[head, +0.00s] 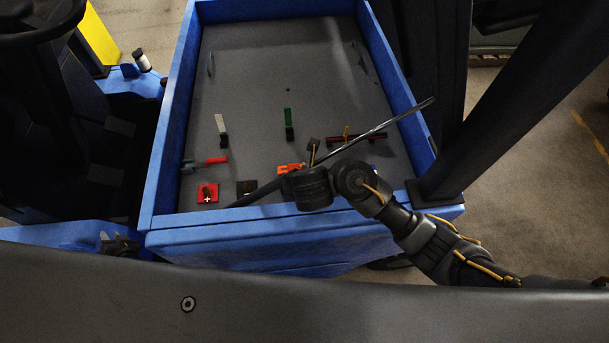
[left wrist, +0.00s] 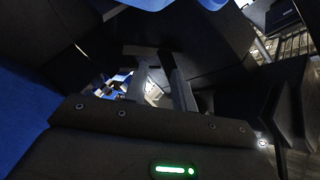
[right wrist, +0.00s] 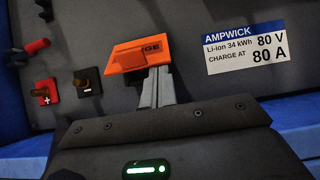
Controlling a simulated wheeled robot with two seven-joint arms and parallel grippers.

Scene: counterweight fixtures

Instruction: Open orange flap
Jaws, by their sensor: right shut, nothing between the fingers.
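The orange flap (head: 289,168) is near the front of the grey panel in the blue-walled bay. In the right wrist view, the orange flap (right wrist: 130,61) sits tilted over an orange plate with partly covered lettering ending in "GE". My right gripper (right wrist: 157,73) is shut and empty, its fingertips at the flap's lower right edge; I cannot tell whether they touch it. In the head view its fingers are hidden by my wrist. My left gripper (head: 118,243) is low at the left, outside the bay. Its fingers (left wrist: 158,75) are apart with nothing between them.
A red plus terminal (head: 207,193) and a dark minus terminal (head: 246,187) lie left of the flap. A red-handled lever (head: 215,160), a green-handled lever (head: 288,117) and a white-handled lever (head: 220,124) stand nearby. Blue walls (head: 170,130) border the bay. A label (right wrist: 246,47) is right of the flap.

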